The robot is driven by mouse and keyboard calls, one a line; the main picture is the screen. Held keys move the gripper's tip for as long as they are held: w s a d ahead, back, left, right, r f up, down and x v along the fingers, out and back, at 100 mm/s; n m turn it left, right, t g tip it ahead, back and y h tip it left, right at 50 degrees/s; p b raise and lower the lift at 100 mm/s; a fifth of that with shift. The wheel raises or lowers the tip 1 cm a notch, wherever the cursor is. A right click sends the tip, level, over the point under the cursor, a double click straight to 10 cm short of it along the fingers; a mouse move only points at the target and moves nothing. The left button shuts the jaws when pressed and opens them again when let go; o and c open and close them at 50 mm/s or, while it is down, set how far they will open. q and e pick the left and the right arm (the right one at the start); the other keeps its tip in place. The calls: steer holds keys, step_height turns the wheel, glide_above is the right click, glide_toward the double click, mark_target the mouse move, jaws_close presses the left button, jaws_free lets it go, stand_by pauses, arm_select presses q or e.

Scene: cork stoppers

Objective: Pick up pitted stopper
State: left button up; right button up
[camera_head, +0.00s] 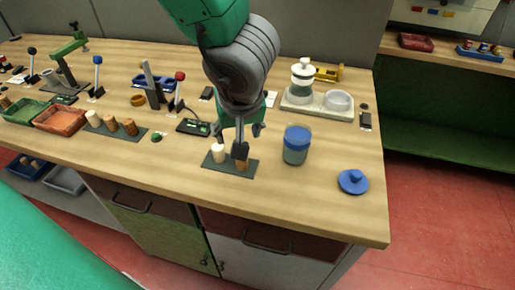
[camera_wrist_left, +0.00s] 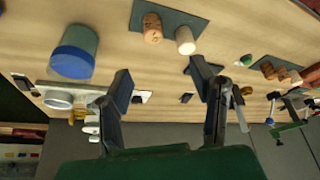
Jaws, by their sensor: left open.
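A brown cork stopper with dark pits on its surface (camera_wrist_left: 152,28) stands on a small dark mat (camera_wrist_left: 203,20). A pale, smooth stopper (camera_wrist_left: 186,41) stands beside it on the same mat. In the head view the pale stopper (camera_head: 218,153) is at left and the brown one (camera_head: 241,166) is at right, its upper part hidden by a dark finger. My left gripper (camera_head: 240,143) hangs above the mat. In the wrist view its two fingers (camera_wrist_left: 162,78) are spread apart with nothing between them, and both stoppers lie beyond the tips. My right gripper is not in view.
A blue-lidded jar (camera_head: 297,145) stands just right of the mat, with a blue knobbed lid (camera_head: 353,181) farther right. A white tray with jars (camera_head: 317,105) is behind. Another dark mat with several stoppers (camera_head: 110,124) lies at left. The table's front edge is close.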

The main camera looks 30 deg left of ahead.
arm_select(q)
steer(key=b+x, duration=0.1)
steer(key=x, duration=0.1)
steer(key=d+b+x, duration=0.1)
steer(key=x, duration=0.2)
steer(key=b+x, duration=0.1)
steer(key=x, duration=0.1)
steer(key=shift+w+d+f+b, duration=0.15)
steer(key=shift+f+b, duration=0.15)
steer(key=shift+f, duration=0.1)
steer(key=shift+a+f, duration=0.2)
steer(key=b+x, duration=0.2)
steer(key=x, duration=0.3)
steer(key=shift+a+b, duration=0.15)
steer(key=shift+b, duration=0.25)
steer(key=shift+w+f, duration=0.1)
steer(key=shift+w, duration=0.05)
steer(key=shift+d, duration=0.4)
steer(key=shift+d+r, duration=0.1)
steer(key=shift+r, duration=0.1)
steer(key=c, duration=0.8)
steer(key=shift+a, duration=0.2)
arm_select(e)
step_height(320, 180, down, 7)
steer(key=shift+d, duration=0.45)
